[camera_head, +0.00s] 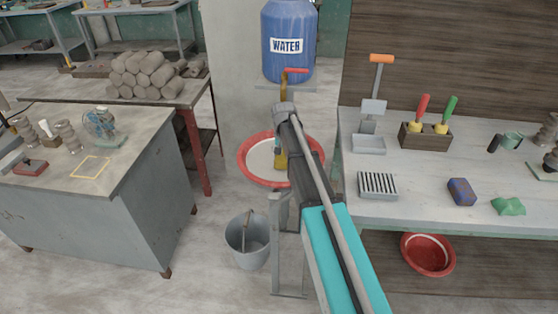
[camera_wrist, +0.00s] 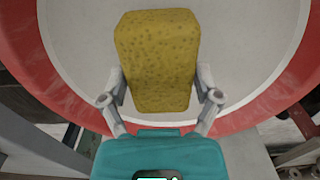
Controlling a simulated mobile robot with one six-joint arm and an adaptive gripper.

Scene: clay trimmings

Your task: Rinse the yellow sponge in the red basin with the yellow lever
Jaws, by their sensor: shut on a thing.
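The yellow sponge (camera_wrist: 158,60) sits between the fingers of my gripper (camera_wrist: 162,85), which is shut on it. In the wrist view the sponge is over the pale inside of the red basin (camera_wrist: 288,85). In the head view a bit of the sponge (camera_head: 281,162) shows beside my arm, over the same basin (camera_head: 243,160); my arm hides part of both. I cannot tell whether the sponge touches the basin. A tap (camera_head: 284,82) under the blue water tank (camera_head: 288,42) has a yellowish body and a lever (camera_head: 295,70) that looks red.
A grey bucket (camera_head: 247,245) stands on the floor in front of the basin. A second red basin (camera_head: 428,262) is under the right bench (camera_head: 415,205), which carries tools and a blue block (camera_head: 461,192). A grey table (camera_head: 130,165) stands at the left.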

